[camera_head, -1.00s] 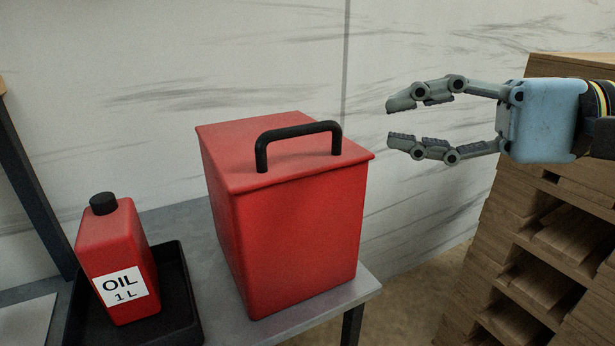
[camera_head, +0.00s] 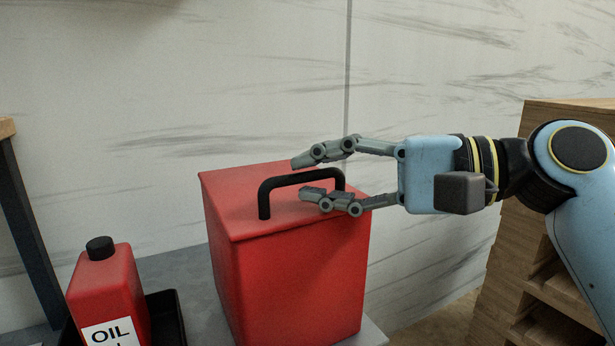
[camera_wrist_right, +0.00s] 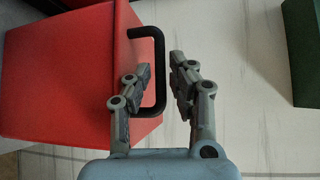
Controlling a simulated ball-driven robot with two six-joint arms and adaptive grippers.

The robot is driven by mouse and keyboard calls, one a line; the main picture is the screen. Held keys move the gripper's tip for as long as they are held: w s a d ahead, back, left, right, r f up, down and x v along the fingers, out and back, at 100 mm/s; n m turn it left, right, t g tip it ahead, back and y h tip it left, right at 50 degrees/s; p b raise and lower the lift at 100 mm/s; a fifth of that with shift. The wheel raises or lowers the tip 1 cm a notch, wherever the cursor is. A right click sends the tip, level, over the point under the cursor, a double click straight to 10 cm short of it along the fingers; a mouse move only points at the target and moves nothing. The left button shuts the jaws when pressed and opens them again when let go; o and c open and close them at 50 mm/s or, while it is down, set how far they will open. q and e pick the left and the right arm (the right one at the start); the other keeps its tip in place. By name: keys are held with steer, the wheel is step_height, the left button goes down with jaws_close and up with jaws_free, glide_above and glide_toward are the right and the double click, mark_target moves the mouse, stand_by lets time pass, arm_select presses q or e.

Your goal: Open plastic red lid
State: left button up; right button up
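A red plastic box with a flat red lid (camera_head: 240,195) stands on the grey table. A black handle (camera_head: 265,203) arches up from the lid. My right gripper (camera_head: 303,177) is open, with its fingers on either side of the handle in the head view. One finger is on the far side and one on the near side. In the right wrist view the handle (camera_wrist_right: 160,75) shows between the two open fingers (camera_wrist_right: 160,68), and the lid (camera_wrist_right: 65,60) lies to the left. Whether a finger touches the handle cannot be told. My left gripper is not in view.
A red oil bottle (camera_head: 105,285) with a black cap stands in a black tray (camera_head: 170,315) left of the box. A stack of wooden slats (camera_head: 500,260) stands at the right. A pale wall (camera_head: 230,80) is behind. A green object (camera_wrist_right: 302,50) shows in the wrist view.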

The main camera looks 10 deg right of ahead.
steer(key=shift+x, duration=0.85)
jaws_close()
steer(key=shift+f, duration=0.1)
